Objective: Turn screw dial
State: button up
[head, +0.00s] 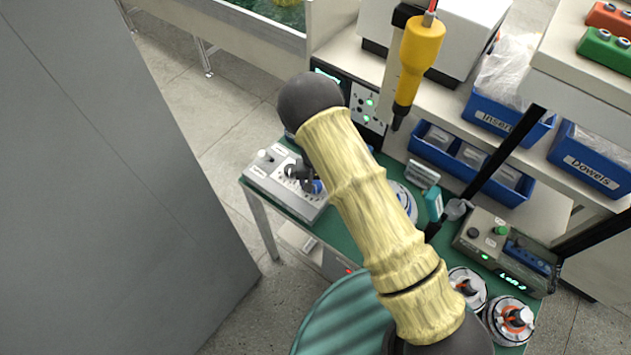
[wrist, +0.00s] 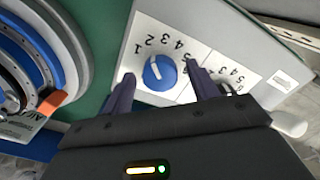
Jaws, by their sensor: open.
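A blue screw dial (wrist: 160,73) with a white pointer mark sits on a pale control panel (wrist: 145,30) with printed numbers around it. The pointer aims up and left, near the 1. My gripper (wrist: 162,75) is open, with one dark finger on each side of the blue dial; I cannot tell whether they touch it. A second number scale (wrist: 232,76) lies to the right, its knob mostly hidden by the right finger. In the head view the grey control box (head: 258,172) is at the table's left end, and my gripper (head: 303,180) is low over it.
A round part with an orange tab (wrist: 50,103) lies left of the panel. A yellow screwdriver (head: 420,55) hangs above the green table. A second control box (head: 490,245) and round hub parts (head: 510,318) are at the right. A grey wall (head: 100,200) fills the left.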

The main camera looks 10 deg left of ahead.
jog(key=c, duration=1)
